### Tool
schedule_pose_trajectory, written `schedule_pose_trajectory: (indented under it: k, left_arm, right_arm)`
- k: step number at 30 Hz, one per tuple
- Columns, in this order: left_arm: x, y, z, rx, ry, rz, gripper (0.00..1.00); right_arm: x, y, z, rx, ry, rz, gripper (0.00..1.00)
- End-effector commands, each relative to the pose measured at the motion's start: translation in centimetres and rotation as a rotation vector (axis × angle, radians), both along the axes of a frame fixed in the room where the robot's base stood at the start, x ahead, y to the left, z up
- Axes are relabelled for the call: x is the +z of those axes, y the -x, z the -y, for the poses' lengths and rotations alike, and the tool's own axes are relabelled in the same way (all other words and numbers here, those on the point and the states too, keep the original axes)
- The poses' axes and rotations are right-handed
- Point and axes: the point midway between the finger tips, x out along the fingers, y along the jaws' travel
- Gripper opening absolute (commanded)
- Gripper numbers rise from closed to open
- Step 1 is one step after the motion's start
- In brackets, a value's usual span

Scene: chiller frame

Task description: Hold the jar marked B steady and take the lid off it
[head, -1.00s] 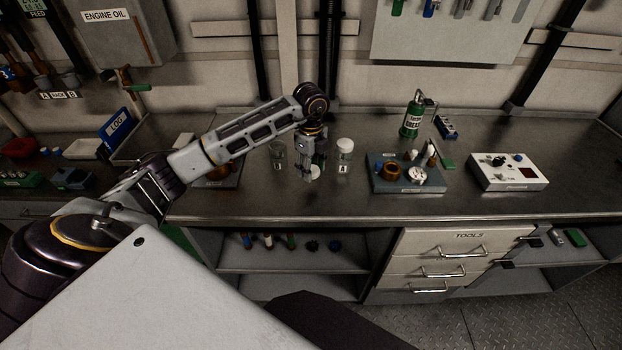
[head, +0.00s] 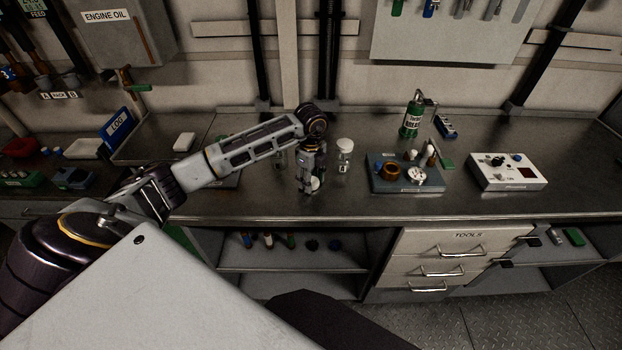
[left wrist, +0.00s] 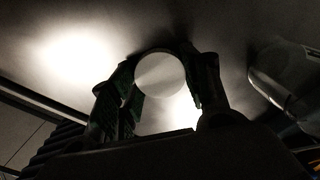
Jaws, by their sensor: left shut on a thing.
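My left gripper (head: 312,187) is over the bench in the head view, pointing down. It is shut on a white round lid (head: 316,183), which also shows between the fingers in the left wrist view (left wrist: 160,76). I cannot tell whether anything is under the lid. A clear glass jar (head: 280,160) stands to the left, largely hidden by my left forearm; its label cannot be read now. The jar marked A (head: 344,157) stands upright just right of the gripper with a white lid on. My right gripper is not in view.
A blue-grey tray (head: 405,187) with small parts stands right of jar A. The bench front (head: 330,207) is clear.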

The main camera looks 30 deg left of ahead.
Motion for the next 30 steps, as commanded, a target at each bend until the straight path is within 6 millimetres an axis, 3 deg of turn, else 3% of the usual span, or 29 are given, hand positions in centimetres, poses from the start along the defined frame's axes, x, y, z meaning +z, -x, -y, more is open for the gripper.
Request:
schedule_pose_trajectory:
  k: [14,15,19,30]
  left_arm:
    - [-0.52,0.01,0.00,0.000,0.000,0.000,0.19]
    - [-0.49,0.01,0.00,0.000,0.000,0.000,0.51]
    - [-0.46,0.01,0.00,0.000,0.000,0.000,0.68]
    - [-0.40,0.01,0.00,0.000,0.000,0.000,0.69]
  right_arm:
    - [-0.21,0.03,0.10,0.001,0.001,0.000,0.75]
    - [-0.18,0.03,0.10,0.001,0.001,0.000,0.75]
    - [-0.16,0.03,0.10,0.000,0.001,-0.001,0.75]
    - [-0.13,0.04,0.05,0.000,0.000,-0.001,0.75]
